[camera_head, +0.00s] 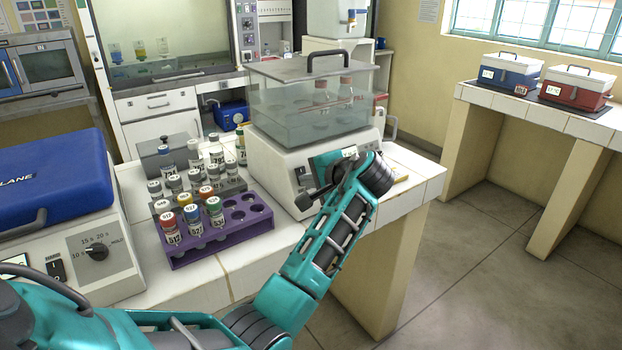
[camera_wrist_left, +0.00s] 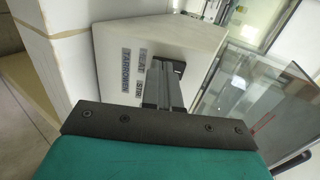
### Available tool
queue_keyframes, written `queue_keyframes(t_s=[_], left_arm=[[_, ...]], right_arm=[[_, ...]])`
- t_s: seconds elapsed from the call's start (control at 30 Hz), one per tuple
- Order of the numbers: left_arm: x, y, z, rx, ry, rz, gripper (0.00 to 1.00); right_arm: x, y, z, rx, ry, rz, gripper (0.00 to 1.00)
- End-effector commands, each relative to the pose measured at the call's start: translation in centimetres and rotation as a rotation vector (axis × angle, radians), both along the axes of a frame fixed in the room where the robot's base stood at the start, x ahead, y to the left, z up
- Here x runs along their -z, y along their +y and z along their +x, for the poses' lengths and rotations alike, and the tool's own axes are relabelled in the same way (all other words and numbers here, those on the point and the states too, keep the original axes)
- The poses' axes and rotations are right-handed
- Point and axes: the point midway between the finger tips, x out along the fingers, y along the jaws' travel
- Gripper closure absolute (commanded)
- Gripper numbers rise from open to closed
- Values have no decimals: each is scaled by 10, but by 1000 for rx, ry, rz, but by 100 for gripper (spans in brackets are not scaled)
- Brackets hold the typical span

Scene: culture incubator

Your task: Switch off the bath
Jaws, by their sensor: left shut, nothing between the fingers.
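The bath (camera_head: 310,110) is a clear tank with a grey handled lid on a white base (camera_head: 275,150), standing on the tiled bench in the head view. Bottles stand inside it. My left arm reaches across its front. My left gripper (camera_head: 308,199) is shut and empty at the front panel. In the left wrist view the shut fingers (camera_wrist_left: 165,70) point at the white panel (camera_wrist_left: 120,35), beside small dark labels. The fingertips hide the part of the panel behind them; I cannot tell whether they touch it. My right gripper is not in view.
A purple rack (camera_head: 255,221) with capped vials stands left of the bath, close to my arm. A blue-lidded unit (camera_head: 50,185) with a knob is at far left. Blue (camera_head: 510,70) and red (camera_head: 577,86) boxes stand on another bench. The floor at right is clear.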

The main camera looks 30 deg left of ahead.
Motion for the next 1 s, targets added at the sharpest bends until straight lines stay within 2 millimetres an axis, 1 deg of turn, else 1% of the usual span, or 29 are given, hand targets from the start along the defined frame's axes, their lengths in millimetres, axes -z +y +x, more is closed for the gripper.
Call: queue_keyframes(t_s=[0.03,0.13,0.4,0.8,1.0], left_arm=[[4,4,0,1,-6,40,100],[8,6,1,0,-42,120,100],[7,7,1,-4,-41,110,100],[-11,9,1,-7,-46,115,100],[-11,9,1,-7,-45,114,100]], right_arm=[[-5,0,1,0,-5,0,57],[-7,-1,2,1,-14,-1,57],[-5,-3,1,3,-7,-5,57],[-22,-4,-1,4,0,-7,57],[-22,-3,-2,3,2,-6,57]])
